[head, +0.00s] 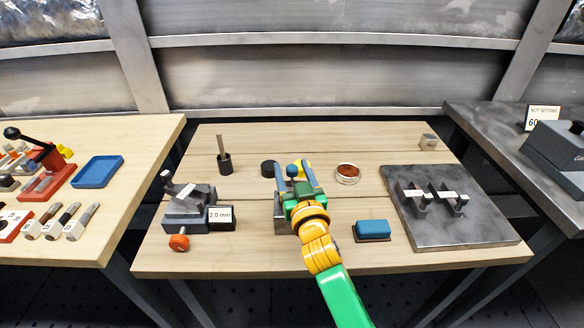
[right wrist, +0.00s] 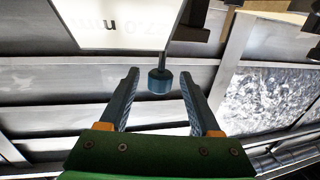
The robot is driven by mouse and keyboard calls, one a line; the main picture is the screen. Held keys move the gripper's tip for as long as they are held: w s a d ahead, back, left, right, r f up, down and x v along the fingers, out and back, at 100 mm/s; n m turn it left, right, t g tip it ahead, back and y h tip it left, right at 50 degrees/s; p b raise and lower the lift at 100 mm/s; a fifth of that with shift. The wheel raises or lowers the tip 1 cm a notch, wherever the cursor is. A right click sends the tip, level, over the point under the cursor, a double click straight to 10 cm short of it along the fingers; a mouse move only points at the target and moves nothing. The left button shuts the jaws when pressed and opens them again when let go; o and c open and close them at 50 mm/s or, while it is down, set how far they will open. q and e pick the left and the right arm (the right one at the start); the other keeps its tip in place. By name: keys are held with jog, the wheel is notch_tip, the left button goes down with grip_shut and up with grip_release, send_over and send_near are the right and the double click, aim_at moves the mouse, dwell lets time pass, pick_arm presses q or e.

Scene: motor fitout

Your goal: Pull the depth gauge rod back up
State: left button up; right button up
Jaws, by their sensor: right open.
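The depth gauge stands at the middle of the table, mostly hidden behind my right gripper. Its blue knob (head: 292,170) shows between the fingers, and part of a grey block (head: 282,218) shows below. My right gripper (head: 293,176) is open, with a finger on each side of the knob. In the right wrist view the blue knob (right wrist: 160,82) sits on a thin dark rod between the open fingertips (right wrist: 160,78). Gaps show on both sides, so the fingers do not touch it. A white plate (right wrist: 115,22) is close by there. My left gripper is not in view.
A vise-like fixture (head: 190,205) with a "2.0 mm" card (head: 221,217) stands left. A dark holder with a rod (head: 224,162), a black puck (head: 269,168) and a round dish (head: 347,173) are behind. A blue block (head: 372,229) and a grey plate (head: 450,225) lie right.

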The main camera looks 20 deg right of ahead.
jog(key=shift+w+f, duration=0.1)
jog(key=shift+w, duration=0.15)
jog(key=shift+s, duration=0.15)
grip_shut()
dwell(1.0)
